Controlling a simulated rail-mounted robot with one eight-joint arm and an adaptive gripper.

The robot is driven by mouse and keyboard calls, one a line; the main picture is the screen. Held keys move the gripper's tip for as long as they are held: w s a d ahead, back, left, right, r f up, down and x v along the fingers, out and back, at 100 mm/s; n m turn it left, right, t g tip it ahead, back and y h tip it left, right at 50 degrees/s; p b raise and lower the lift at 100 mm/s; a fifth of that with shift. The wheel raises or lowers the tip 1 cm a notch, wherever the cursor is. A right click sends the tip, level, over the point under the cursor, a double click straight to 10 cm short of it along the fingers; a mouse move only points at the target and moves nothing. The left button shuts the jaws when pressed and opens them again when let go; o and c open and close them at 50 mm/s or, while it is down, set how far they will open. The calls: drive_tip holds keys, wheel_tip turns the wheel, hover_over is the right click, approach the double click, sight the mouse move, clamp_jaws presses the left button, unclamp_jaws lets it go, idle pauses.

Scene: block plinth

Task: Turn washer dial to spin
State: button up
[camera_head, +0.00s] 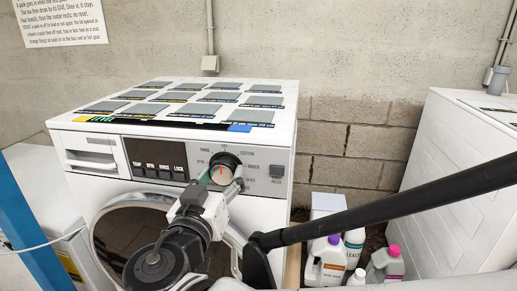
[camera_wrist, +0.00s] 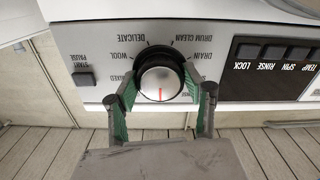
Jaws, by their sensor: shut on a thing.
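The washer dial (camera_head: 224,166) is a round black knob with a pale face and a red pointer line, at the right of the washer's front panel. In the head view the red line points up, near the top label. In the upside-down wrist view the dial (camera_wrist: 160,84) shows its red line pointing down in the picture. My gripper (camera_head: 221,182) has its green-padded fingers on both sides of the knob and is shut on it. In the wrist view my gripper (camera_wrist: 160,92) hides some labels around the dial. The small label at the dial's left is hard to read.
The white washer (camera_head: 270,205) has several grey pads (camera_head: 165,96) on top. A black button panel (camera_head: 157,160) is left of the dial, and a start/pause button (camera_head: 277,171) is right. Several bottles (camera_head: 327,258) stand at lower right beside another white appliance (camera_head: 455,180).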

drive_tip(key=shift+n, duration=0.3)
drive_tip(key=n, duration=0.3)
drive_tip(key=shift+n, duration=0.3)
drive_tip(key=n, duration=0.3)
drive_tip(key=shift+d+n, duration=0.1)
drive_tip(key=shift+n, duration=0.2)
drive_tip(key=n, duration=0.3)
drive_tip(key=shift+n, duration=0.3)
drive_tip(key=shift+r+n, duration=0.1)
drive_tip(key=shift+n, duration=2)
drive_tip(key=o, duration=1.1)
drive_tip(key=shift+o, duration=0.2)
drive_tip(key=shift+s, duration=0.15)
